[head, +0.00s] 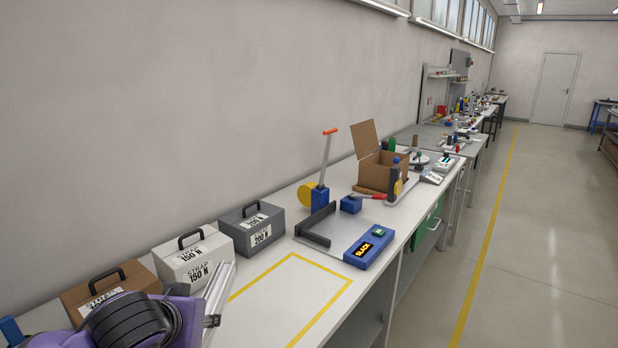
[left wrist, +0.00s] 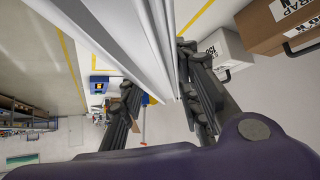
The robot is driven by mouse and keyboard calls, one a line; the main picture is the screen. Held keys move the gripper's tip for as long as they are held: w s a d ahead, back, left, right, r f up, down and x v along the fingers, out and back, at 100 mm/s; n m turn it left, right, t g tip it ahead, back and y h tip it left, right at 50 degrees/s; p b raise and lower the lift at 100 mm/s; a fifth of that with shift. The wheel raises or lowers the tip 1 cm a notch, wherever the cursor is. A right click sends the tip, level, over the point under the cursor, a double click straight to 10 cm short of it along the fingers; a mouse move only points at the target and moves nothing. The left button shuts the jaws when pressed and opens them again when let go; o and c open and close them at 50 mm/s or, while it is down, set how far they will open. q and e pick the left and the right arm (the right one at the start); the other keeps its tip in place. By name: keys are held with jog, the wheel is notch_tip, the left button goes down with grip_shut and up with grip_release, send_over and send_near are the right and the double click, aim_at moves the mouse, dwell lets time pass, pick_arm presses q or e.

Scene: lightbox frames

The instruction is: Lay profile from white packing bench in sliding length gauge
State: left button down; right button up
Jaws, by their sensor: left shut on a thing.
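A long silver aluminium profile (head: 218,295) shows at the lower left of the head view, tilted, above the white packing bench (head: 262,322). It also crosses the left wrist view as a pale ribbed bar (left wrist: 120,28). My left gripper (left wrist: 163,98) is shut on the profile, its dark fingers on either side of it. In the head view my purple and black arm hides the fingers. My right gripper is not in view.
Brown, white and grey strap boxes (head: 192,259) stand along the wall side. A yellow outline (head: 322,317) marks clear bench top. Beyond the plate are a blue-based tool with an upright handle (head: 320,190) and an open cardboard box (head: 382,172).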

aim_at(217, 308)
pick_arm(q)
jog(key=shift+n, duration=0.3)
jog(key=d, duration=0.1)
jog(key=d+r, duration=0.2)
jog(key=shift+w+d+r, duration=0.25)
jog(key=shift+d, duration=0.35)
